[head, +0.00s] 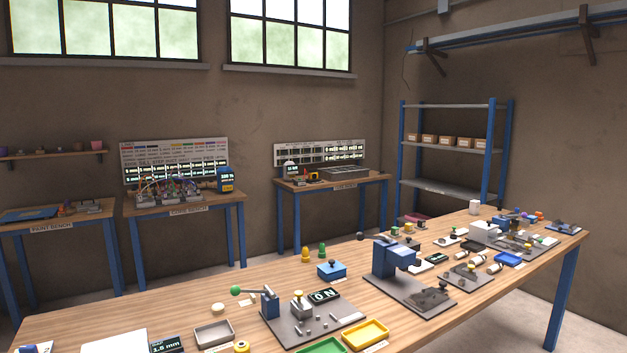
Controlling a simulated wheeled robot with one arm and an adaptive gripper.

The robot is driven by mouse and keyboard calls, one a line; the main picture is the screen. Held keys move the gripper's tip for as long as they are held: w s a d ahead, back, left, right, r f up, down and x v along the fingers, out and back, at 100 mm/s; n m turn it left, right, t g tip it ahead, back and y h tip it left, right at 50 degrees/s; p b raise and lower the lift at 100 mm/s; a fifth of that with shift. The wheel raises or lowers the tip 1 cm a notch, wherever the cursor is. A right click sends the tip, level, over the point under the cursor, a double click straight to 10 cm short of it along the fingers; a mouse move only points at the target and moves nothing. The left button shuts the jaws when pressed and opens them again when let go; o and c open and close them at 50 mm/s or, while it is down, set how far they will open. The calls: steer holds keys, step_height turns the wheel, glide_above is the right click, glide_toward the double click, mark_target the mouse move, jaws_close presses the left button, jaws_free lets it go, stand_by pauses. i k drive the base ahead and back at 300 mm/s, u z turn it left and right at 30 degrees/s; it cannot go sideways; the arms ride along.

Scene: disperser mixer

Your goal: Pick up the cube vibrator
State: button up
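A long wooden table (165,307) crosses the foreground, covered with small devices. I cannot tell for sure which thing is the cube vibrator. A low blue box with a dark knob on top (331,271) sits near the table's middle. None of these is held. My gripper is out of view.
A blue lever press (391,259) stands upright mid-table. A grey plate (291,327) carries a green-knobbed lever and a small display. Yellow (365,335) and grey (214,333) trays lie near the front. Benches and a blue shelf rack (456,148) stand behind. The table's left part is mostly clear.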

mark_target(312, 172)
steer(key=u, duration=3.2)
steer(key=i, duration=4)
steer(key=z, duration=2.55)
steer(key=i, duration=1.5)
